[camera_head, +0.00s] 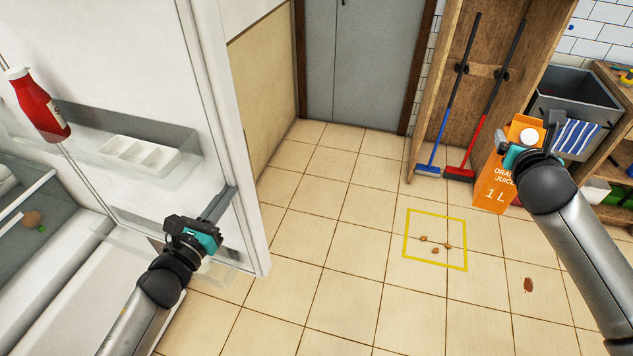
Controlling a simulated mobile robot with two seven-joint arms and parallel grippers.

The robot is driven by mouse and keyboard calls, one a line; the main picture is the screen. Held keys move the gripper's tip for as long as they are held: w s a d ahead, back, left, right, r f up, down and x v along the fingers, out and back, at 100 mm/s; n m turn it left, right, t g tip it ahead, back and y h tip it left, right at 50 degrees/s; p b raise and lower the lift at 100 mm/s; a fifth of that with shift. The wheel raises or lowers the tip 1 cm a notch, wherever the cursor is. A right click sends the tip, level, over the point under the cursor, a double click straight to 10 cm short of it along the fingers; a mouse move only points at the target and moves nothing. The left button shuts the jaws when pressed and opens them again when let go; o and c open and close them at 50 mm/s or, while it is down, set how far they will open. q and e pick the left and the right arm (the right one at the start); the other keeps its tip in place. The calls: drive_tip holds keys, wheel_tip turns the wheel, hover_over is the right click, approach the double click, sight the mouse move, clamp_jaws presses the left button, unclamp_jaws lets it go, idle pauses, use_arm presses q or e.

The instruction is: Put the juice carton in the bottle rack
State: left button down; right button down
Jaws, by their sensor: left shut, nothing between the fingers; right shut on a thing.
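The orange juice carton (494,188), marked 1 L, is held upright above the floor at the right. My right gripper (530,145) is shut on its upper part, and the gripper and arm hide some of it. The white fridge door (222,80) stands open at the left. A clear door rack (185,165) on its inner side holds a red bottle (38,105) and a white egg tray (138,152). A lower clear rack (125,238) is partly hidden by my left arm. My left gripper (217,205) is shut and empty near the door's edge.
A wooden cabinet (432,95) holds a blue broom (428,169) and a red broom (459,174). A grey bin (577,92) stands at the right back. A yellow square (436,262) with crumbs and a brown stain (528,285) mark the tiled floor. The middle floor is otherwise clear.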

drive_tip(key=shift+r, duration=0.25)
